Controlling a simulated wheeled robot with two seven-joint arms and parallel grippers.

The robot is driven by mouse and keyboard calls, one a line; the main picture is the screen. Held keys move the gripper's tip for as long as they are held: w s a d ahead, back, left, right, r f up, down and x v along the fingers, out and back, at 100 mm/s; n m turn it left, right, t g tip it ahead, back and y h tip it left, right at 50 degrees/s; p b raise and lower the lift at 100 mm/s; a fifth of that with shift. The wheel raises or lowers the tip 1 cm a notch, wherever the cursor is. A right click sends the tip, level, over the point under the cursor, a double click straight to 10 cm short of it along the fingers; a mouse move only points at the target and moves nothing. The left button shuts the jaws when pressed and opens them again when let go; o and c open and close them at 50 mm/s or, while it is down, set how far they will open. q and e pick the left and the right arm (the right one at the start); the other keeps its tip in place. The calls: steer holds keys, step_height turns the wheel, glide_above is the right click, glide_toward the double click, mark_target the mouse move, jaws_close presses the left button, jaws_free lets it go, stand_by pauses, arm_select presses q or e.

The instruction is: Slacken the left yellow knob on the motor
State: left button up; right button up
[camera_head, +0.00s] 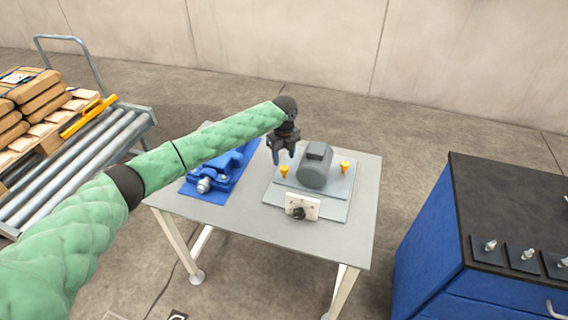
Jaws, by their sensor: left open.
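A grey motor (316,166) sits on a grey base plate (325,205) on the table. The left yellow knob (284,172) stands on the plate to the left of the motor. A second yellow knob (345,167) stands to its right. My left gripper (283,160) points down just above the left knob, with its fingers apart and nothing seen between them. I cannot tell whether a fingertip touches the knob. My right gripper is not in view.
A white box with a black dial (303,207) sits at the front of the plate. A blue vise (215,176) lies to the left on the grey table (260,226). A roller cart with sacks (100,133) stands far left. A blue cabinet (436,222) stands right.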

mark_target(284, 167)
arm_select(q)
steer(key=shift+f+p, duration=0.65)
steer(key=shift+f, duration=1.75)
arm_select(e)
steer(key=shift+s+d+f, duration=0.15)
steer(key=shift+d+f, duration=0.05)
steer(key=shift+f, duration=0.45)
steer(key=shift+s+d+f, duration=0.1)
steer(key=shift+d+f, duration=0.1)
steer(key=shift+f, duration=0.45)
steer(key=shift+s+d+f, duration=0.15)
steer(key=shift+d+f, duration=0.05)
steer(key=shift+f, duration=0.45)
arm_select(q)
steer(key=shift+c, duration=0.2)
steer(key=c, duration=0.9)
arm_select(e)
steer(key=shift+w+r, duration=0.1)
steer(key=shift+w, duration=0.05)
